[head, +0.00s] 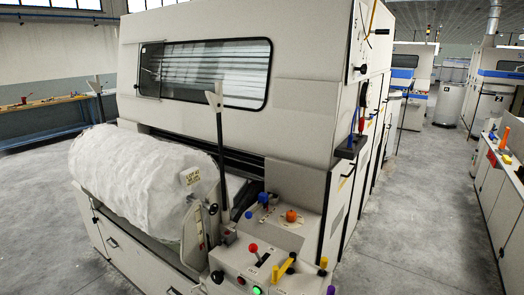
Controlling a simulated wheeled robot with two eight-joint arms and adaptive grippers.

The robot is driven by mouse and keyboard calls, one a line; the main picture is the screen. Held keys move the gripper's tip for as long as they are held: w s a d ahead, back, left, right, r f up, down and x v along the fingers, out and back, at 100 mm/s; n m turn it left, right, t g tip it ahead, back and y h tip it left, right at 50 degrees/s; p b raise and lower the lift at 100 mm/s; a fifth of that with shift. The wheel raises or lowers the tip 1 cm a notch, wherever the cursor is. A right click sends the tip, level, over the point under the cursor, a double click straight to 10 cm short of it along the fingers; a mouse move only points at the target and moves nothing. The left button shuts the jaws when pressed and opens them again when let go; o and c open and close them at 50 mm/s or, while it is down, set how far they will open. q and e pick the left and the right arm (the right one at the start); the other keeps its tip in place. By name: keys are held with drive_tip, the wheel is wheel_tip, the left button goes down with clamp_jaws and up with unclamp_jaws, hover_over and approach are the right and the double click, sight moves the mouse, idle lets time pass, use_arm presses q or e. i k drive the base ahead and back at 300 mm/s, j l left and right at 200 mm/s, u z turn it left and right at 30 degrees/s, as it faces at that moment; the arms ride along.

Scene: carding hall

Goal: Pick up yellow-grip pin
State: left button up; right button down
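Several yellow parts show in the head view, and I cannot tell for sure which is the yellow-grip pin. A chunky yellow piece (282,269) sits at the front of the machine's small control deck (236,262). A smaller yellow knob (323,263) stands just to its right. A thin yellow lever or rod (373,16) is high on the machine's right end. Neither of my grippers is in view, so their place relative to these parts does not show.
A large carding machine (305,120) with a white fibre roll (140,175) fills the middle. Red (253,248), orange (291,215) and blue (263,198) knobs crowd the deck. A cabinet row (503,195) stands at right. The grey aisle floor (420,220) between is clear.

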sight(324, 260)
drive_tip(key=i+l+u, duration=0.25)
drive_tip(key=l, duration=0.35)
drive_tip(key=i+l+u, duration=0.1)
drive_tip(key=i+l, duration=0.2)
drive_tip(key=i+l+u, duration=0.15)
drive_tip(key=l, duration=0.15)
drive_tip(key=i+l+u, duration=0.1)
drive_tip(key=l, duration=0.25)
